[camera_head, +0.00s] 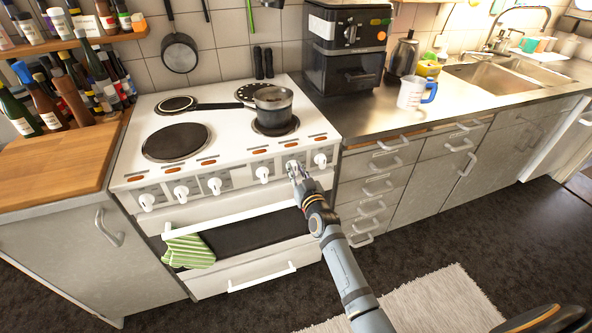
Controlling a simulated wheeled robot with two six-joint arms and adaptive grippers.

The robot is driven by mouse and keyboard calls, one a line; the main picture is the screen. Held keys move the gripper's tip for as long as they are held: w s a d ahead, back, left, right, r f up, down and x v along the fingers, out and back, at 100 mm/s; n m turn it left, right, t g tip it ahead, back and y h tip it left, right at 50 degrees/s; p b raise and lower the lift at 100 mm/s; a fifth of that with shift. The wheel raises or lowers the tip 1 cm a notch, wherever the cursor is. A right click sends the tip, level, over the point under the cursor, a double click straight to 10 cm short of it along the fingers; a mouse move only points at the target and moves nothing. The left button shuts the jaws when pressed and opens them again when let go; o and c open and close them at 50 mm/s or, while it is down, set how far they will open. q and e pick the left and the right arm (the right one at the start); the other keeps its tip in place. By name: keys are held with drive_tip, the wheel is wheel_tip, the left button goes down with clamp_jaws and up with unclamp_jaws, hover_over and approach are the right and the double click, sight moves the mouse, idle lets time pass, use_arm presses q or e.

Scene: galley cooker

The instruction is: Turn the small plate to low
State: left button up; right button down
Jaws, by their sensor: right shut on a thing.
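The white cooker (223,129) has a row of white knobs along its front panel. My right gripper (296,170) is shut on the second knob from the right, and its fingers hide most of that knob. The rightmost knob (320,159) and the knob to the left of the gripper (262,174) are free. Small dark plates lie at the back left (177,104) and the back right (244,91). A larger plate (176,143) is at the front left. The front right plate (276,130) is partly under a saucepan (273,107). The held knob's setting cannot be read. My left gripper is not in view.
The pan's long handle (215,106) reaches left across the hob. The oven handle (235,213) runs below the knobs, with a green striped cloth (188,251) hanging at its left. A blue-handled mug (411,93) stands on the counter to the right.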

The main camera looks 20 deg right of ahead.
drive_tip(key=shift+r, duration=0.1)
drive_tip(key=m, duration=0.4)
drive_tip(key=shift+d, duration=0.25)
drive_tip(key=m, duration=0.4)
drive_tip(key=shift+d+m+p, duration=0.2)
drive_tip(key=shift+m+p, duration=0.1)
drive_tip(key=shift+w, duration=0.1)
drive_tip(key=c, duration=1.3)
unclamp_jaws()
drive_tip(key=shift+o, duration=0.4)
drive_tip(key=shift+f, duration=0.2)
